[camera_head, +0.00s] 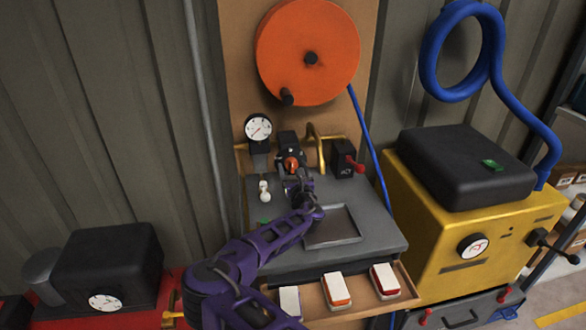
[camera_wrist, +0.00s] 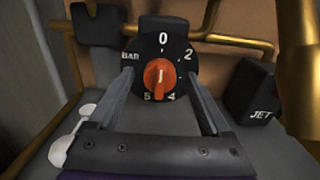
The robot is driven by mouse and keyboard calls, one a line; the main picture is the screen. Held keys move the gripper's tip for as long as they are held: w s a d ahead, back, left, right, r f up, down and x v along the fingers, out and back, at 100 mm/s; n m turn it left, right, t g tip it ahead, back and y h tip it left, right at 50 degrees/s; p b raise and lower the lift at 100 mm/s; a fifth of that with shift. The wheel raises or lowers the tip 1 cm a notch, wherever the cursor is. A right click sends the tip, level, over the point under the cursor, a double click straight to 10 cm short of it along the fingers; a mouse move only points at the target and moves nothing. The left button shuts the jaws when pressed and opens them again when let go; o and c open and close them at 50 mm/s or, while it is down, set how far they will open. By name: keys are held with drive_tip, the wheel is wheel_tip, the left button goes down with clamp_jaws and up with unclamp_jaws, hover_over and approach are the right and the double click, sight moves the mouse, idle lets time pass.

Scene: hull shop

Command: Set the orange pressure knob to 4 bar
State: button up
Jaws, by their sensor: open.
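The knob also shows in the head view (camera_head: 291,164). My gripper (camera_wrist: 160,74) is open, with one finger on each side of the knob, in front of the dial; contact cannot be told. A white pressure gauge (camera_head: 258,127) stands left of the knob; its reading is too small.
A black JET box (camera_head: 343,159) with a red lever stands right of the dial, near brass pipes (camera_head: 318,134). A large orange reel (camera_head: 307,52) hangs above.

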drive_tip(key=shift+w, duration=0.1)
clamp_jaws()
idle(0.4)
drive_tip(key=shift+b, duration=0.3)
